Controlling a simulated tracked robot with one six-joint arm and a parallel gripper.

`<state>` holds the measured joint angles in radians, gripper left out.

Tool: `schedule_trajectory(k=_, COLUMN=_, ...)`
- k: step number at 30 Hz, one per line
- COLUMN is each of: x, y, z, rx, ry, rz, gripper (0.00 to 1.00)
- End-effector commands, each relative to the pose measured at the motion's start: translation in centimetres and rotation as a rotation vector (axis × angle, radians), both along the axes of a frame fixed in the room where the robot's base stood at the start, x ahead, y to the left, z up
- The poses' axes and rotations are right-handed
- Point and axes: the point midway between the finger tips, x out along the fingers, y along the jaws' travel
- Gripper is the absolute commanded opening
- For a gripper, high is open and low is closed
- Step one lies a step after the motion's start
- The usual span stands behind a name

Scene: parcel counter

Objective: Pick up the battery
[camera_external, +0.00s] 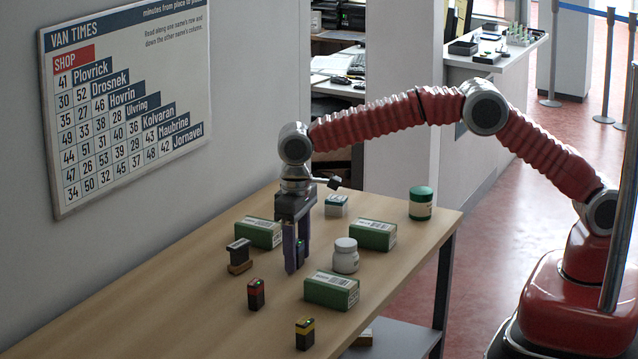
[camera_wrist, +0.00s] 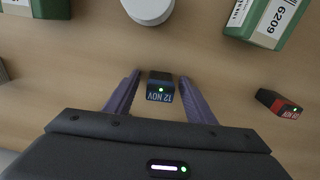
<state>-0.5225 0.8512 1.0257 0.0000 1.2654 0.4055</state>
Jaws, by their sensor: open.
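A small dark battery (camera_wrist: 160,87) with a blue band reading "12 NOV" and a green light sits between my gripper's fingers in the wrist view. My gripper (camera_wrist: 160,80) is open, with a gap on each side of the battery. In the external view my gripper (camera_external: 296,262) points straight down at the table, and its fingers mostly hide this battery. A red-banded battery (camera_external: 256,294) stands nearer the camera, and it also shows at the right of the wrist view (camera_wrist: 278,103). A yellow-banded battery (camera_external: 305,333) stands near the table's front edge.
A white jar (camera_external: 345,256) and a green box (camera_external: 331,290) are close on the right. Other green boxes (camera_external: 258,232) (camera_external: 373,235), a small white box (camera_external: 336,206), a green jar (camera_external: 421,203) and a dark stamp-like object (camera_external: 239,257) stand around. The table's left foreground is clear.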

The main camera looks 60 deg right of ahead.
Motion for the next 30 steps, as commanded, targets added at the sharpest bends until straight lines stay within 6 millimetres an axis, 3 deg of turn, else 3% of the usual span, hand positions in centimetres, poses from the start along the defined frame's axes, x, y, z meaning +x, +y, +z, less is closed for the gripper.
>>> schedule_trajectory(k=12, x=0.02, y=0.01, z=0.07, rx=0.000, ry=-0.001, rz=0.000, gripper=0.50)
schedule_trajectory(k=30, x=0.02, y=0.01, z=0.07, rx=0.000, ry=-0.001, rz=0.000, gripper=0.08)
